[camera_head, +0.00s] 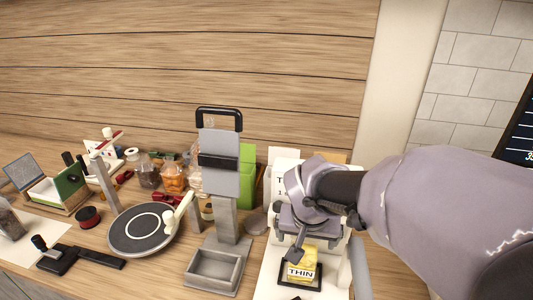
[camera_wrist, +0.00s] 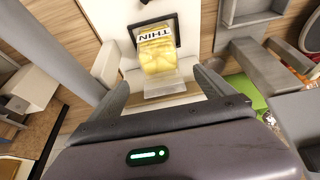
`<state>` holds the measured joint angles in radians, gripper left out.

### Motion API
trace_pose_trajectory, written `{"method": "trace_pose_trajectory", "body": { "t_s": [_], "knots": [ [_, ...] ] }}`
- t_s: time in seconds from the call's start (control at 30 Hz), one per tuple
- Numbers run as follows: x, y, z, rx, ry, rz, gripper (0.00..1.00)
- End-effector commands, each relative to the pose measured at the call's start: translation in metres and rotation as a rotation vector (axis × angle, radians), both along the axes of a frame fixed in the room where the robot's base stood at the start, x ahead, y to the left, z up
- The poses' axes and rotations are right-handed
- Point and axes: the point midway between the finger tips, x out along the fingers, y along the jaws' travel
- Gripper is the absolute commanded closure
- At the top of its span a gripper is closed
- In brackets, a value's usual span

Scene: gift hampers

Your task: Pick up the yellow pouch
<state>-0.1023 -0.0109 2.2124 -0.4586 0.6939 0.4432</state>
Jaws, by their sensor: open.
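The yellow pouch (camera_head: 300,265) carries a white label reading "THIN" and lies on a black-edged tray (camera_head: 315,283) on a white stand. In the wrist view the yellow pouch (camera_wrist: 157,55) sits ahead of the fingers, with its label toward the picture top and a clear end toward me. My gripper (camera_head: 297,250) is above and just behind the pouch in the head view. In the wrist view my gripper (camera_wrist: 170,85) is open, its two fingers spread to either side of the pouch's near end. I cannot tell whether they touch it.
A grey stand with a bin (camera_head: 214,268) is left of the pouch. A round dark turntable (camera_head: 143,228) stands further left. Bags of orange and brown goods (camera_head: 173,178) and a green box (camera_head: 246,167) are behind. White uprights flank the pouch closely.

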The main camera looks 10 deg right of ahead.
Motion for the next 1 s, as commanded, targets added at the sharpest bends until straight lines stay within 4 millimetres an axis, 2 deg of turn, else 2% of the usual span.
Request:
{"method": "trace_pose_trajectory", "body": {
  "t_s": [0.03,0.1,0.33,0.53,0.6,0.77,1.0],
  "knots": [
    [0.004,-0.002,-0.018,0.0,0.003,-0.002,0.07],
    [0.01,-0.004,-0.032,0.0,0.002,0.0,0.07],
    [0.018,-0.005,-0.052,0.0,-0.001,0.001,0.07],
    [0.024,-0.005,-0.092,0.0,0.002,0.0,0.07],
    [0.028,-0.005,-0.098,0.0,0.0,0.0,0.07],
    [0.028,-0.005,-0.095,0.001,-0.001,0.0,0.07],
    [0.028,-0.006,-0.095,0.001,-0.001,0.0,0.52]
  ]
}}
